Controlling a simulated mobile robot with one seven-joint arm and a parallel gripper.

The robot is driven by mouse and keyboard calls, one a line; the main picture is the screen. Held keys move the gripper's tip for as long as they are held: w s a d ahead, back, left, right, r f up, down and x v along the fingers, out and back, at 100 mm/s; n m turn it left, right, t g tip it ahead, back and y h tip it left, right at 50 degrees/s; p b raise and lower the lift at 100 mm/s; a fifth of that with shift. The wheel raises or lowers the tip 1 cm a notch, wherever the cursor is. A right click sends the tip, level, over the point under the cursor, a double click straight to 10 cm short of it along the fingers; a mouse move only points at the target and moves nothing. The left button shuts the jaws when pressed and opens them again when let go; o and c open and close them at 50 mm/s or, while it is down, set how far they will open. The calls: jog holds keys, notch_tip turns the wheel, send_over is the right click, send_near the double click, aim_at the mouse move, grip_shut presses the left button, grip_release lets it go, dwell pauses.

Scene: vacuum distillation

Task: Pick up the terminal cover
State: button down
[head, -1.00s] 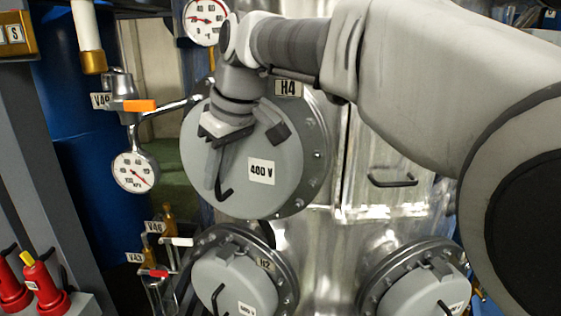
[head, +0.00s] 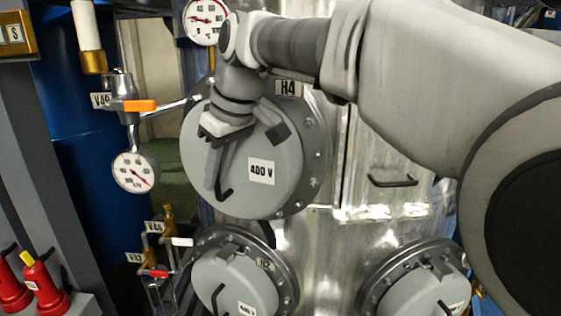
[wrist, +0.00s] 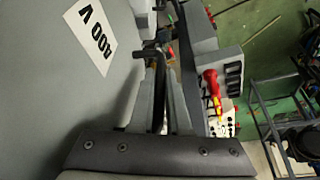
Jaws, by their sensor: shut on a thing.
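The terminal cover (head: 285,160) is a round grey cap with a 400 V label, on the flange marked H4 in the head view. It also fills the left of the wrist view (wrist: 45,90). A black hooked handle (head: 224,190) stands out from its front. My gripper (head: 221,168) is in front of the cover, its fingers pointing down along the handle. In the wrist view my gripper (wrist: 164,85) is shut on the dark handle between its fingers. The upper part of the handle is hidden by the fingers.
Two similar grey covers sit below, one at H2 (head: 235,285) and one at lower right (head: 425,295). A gauge (head: 135,172) and an orange-handled valve (head: 138,106) stand close on the left.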

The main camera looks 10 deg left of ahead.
jog(key=shift+r, duration=0.25)
